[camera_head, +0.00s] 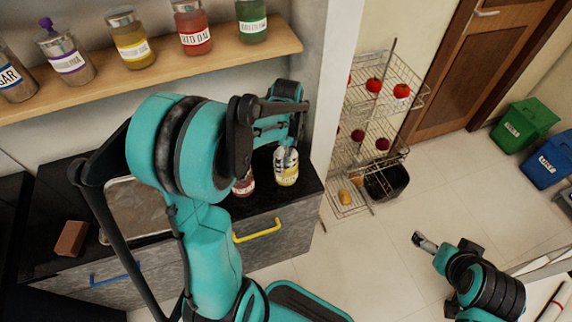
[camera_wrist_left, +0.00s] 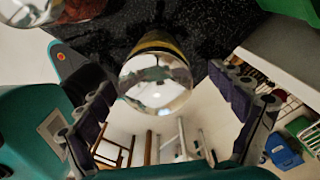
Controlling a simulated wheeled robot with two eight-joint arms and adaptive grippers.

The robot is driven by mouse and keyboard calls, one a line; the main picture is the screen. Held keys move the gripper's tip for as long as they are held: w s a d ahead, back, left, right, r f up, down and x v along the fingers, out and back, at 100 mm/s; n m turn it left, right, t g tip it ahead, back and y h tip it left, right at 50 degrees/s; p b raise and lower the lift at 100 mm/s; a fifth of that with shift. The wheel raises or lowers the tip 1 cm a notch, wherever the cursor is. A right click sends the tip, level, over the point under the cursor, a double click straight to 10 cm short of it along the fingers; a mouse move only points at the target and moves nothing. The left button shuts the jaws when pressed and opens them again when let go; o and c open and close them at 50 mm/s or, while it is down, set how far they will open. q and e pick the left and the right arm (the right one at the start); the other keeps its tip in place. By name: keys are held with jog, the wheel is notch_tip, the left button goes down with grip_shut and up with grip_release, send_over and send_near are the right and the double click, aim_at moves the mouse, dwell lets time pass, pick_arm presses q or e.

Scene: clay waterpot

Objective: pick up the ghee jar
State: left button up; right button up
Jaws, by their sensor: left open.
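A clear jar with yellow contents (camera_head: 286,172) stands upright near the right end of the black counter; its label is too small to read, so I cannot confirm it is the ghee jar. My left gripper (camera_head: 286,150) is at the jar's upper part and hides some of it. In the left wrist view the jar's shiny clear top (camera_wrist_left: 157,82) lies between the spread fingers, with a yellow band behind it. The gripper is open, and I cannot tell whether a finger touches the jar. My right gripper (camera_head: 424,242) is low over the floor, away from the counter.
A jar with dark red contents (camera_head: 244,184) stands just left of the yellow one, partly behind my arm. A metal tray (camera_head: 137,210) and a brown block (camera_head: 71,238) lie farther left. A wooden shelf (camera_head: 150,78) holds several jars above. A wire rack (camera_head: 372,110) stands right.

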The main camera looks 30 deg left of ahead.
pick_arm(q)
notch_tip(320, 180, down, 2)
jog(key=shift+s+d+b, duration=0.1)
jog(key=shift+s+b, duration=0.05)
jog(key=shift+b, duration=0.25)
notch_tip(320, 180, down, 5)
jog(key=shift+r+b, duration=0.1)
jog(key=shift+b, duration=1.15)
jog(key=c, duration=1.7)
jog(key=shift+c, duration=0.2)
jog(key=shift+r, duration=0.15)
